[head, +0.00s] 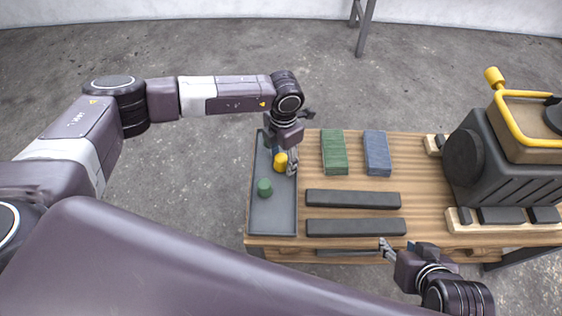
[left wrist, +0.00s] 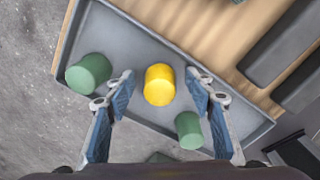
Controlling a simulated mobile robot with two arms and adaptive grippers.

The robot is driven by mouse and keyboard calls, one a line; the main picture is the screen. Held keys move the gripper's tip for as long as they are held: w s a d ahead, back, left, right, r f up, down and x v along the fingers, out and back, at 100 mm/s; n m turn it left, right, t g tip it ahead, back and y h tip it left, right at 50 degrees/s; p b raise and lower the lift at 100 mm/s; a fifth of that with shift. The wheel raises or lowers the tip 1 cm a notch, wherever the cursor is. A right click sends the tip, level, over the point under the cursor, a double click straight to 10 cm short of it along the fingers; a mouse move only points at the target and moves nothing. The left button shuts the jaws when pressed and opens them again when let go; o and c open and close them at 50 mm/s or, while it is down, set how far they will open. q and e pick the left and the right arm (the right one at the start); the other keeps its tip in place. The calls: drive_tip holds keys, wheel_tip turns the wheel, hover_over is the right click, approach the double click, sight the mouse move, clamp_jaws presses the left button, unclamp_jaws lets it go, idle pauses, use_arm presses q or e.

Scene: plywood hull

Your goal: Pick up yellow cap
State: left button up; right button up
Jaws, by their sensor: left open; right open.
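The yellow cap (head: 280,162) stands in the grey tray (head: 272,218) at the left end of the wooden table. My left gripper (head: 284,158) is open over the tray, right at the cap. In the left wrist view the yellow cap (left wrist: 159,85) shows between the two spread fingertips of my left gripper (left wrist: 160,76), with a gap on both sides. My right gripper (head: 384,246) is open and empty at the table's front edge, away from the tray.
Two green caps, one left (left wrist: 89,73) and one right (left wrist: 188,130), flank the yellow cap closely in the tray. A green block stack (head: 334,152), a blue one (head: 377,153) and dark bars (head: 352,199) lie right of the tray. A dark machine (head: 490,160) stands farther right.

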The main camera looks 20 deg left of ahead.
sight(283, 156)
use_arm(q)
drive_tip(key=shift+f, duration=0.3)
use_arm(e)
drive_tip(key=shift+w+a+r, duration=0.15)
drive_tip(key=shift+w+r, duration=0.05)
drive_tip(key=shift+w, duration=0.2)
use_arm(q)
drive_tip(key=c, duration=1)
drive_tip(key=shift+r, duration=0.2)
wheel_tip(283, 156, up, 5)
drive_tip(key=shift+w+r+p, duration=0.1)
drive_tip(key=shift+r+p, duration=0.05)
drive_tip(key=shift+p, duration=0.6)
wheel_tip(283, 156, up, 11)
drive_tip(key=shift+r+p, duration=0.15)
drive_tip(key=shift+p, duration=0.8)
drive_tip(key=shift+c, duration=0.3)
wheel_tip(283, 156, up, 3)
drive_tip(key=shift+r, duration=0.1)
use_arm(e)
drive_tip(key=s+d+f+g, duration=0.1)
drive_tip(key=s+d+g, duration=0.1)
drive_tip(key=s, duration=0.4)
drive_tip(key=shift+s+f+g+h, duration=0.4)
drive_tip(key=shift+g, duration=0.2)
